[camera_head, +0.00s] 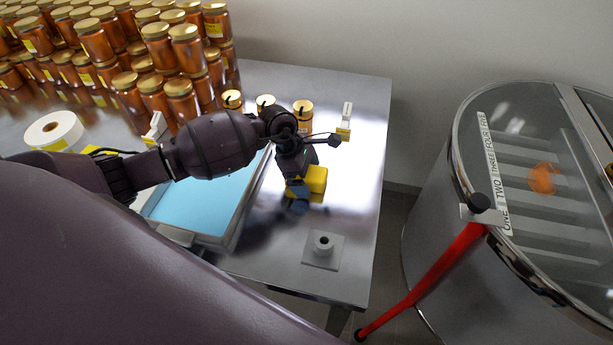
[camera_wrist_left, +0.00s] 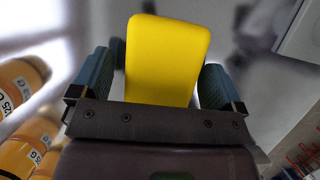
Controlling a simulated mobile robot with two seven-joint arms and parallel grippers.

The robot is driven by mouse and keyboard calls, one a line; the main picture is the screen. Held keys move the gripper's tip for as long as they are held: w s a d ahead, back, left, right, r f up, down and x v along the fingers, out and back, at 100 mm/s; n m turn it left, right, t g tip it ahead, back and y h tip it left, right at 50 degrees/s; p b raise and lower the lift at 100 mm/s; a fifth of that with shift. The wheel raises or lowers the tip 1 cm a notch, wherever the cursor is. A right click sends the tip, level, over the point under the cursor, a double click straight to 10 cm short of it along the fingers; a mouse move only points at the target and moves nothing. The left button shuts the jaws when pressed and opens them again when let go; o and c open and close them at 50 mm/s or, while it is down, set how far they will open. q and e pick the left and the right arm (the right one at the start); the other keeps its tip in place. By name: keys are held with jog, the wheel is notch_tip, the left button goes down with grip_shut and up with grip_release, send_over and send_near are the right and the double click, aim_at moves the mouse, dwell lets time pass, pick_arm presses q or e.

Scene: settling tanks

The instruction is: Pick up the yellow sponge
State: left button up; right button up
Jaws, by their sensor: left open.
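The yellow sponge (camera_head: 316,179) lies on the metal table, to the right of the blue-lined tray. My left gripper (camera_head: 300,190) is at the sponge, reaching down over it from above and hiding part of it. In the left wrist view the sponge (camera_wrist_left: 167,60) lies between the two teal fingers of the open left gripper (camera_wrist_left: 158,85). A narrow gap shows beside each finger, so they do not appear to press on it. My right gripper is not in view.
Many honey jars (camera_head: 100,45) stand stacked at the back left. A tray (camera_head: 232,243) with a light blue surface lies left of the sponge. A square base with a short tube (camera_head: 323,245) stands near the front edge. A glass-lidded steel drum (camera_head: 540,180) stands right of the table.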

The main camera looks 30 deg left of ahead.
pick_arm(q)
jog(key=c, duration=1)
jog(key=shift+r, duration=0.1)
notch_tip(320, 180, up, 20)
